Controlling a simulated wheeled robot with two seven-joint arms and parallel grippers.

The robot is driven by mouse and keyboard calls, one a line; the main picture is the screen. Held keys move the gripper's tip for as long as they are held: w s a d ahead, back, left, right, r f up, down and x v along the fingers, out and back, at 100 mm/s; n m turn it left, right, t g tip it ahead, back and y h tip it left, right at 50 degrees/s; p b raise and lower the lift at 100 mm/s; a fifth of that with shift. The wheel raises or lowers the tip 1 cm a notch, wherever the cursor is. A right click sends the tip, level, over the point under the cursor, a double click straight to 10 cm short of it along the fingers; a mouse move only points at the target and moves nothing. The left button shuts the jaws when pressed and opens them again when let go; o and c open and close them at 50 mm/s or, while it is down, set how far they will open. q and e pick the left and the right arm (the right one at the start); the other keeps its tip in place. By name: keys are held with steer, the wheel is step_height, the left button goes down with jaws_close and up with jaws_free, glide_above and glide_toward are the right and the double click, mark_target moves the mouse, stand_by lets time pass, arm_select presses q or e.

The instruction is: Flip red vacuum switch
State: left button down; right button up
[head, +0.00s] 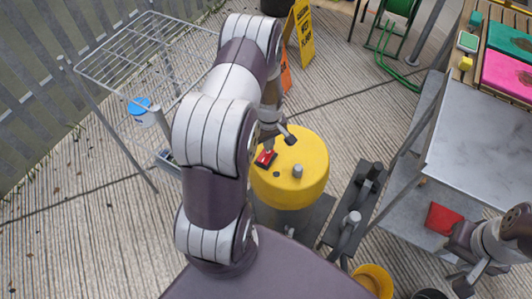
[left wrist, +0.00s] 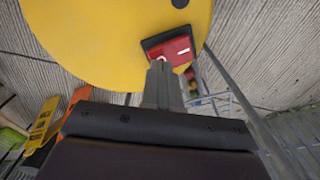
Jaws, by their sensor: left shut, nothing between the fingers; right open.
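The yellow vacuum (head: 312,152) stands upright on the decking in front of me. Its red switch (head: 265,159) sits on a dark plate on the left part of its top. In the left wrist view the red switch (left wrist: 172,49) has a white mark on its face. My left gripper (head: 270,146) is over the switch side of the vacuum top. In the left wrist view the fingers of my left gripper (left wrist: 160,64) are shut and empty, with their tips at the switch's lower edge; I cannot tell whether they touch it. My right gripper (head: 465,279) is open at the lower right, away from the vacuum.
A wire drying rack (head: 150,45) stands at the left, with a blue-lidded tub (head: 141,108). A yellow sign (head: 304,32) is behind the vacuum. A metal table (head: 475,140) stands at the right, with a red item (head: 443,218) on its lower shelf.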

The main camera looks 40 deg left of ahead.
arm_select(q)
steer(key=shift+f+b, duration=0.7)
steer(key=shift+f, duration=0.35)
stand_by(0.4)
steer(key=shift+r, duration=0.1)
step_height(320, 180, up, 7)
steer(key=p, duration=0.6)
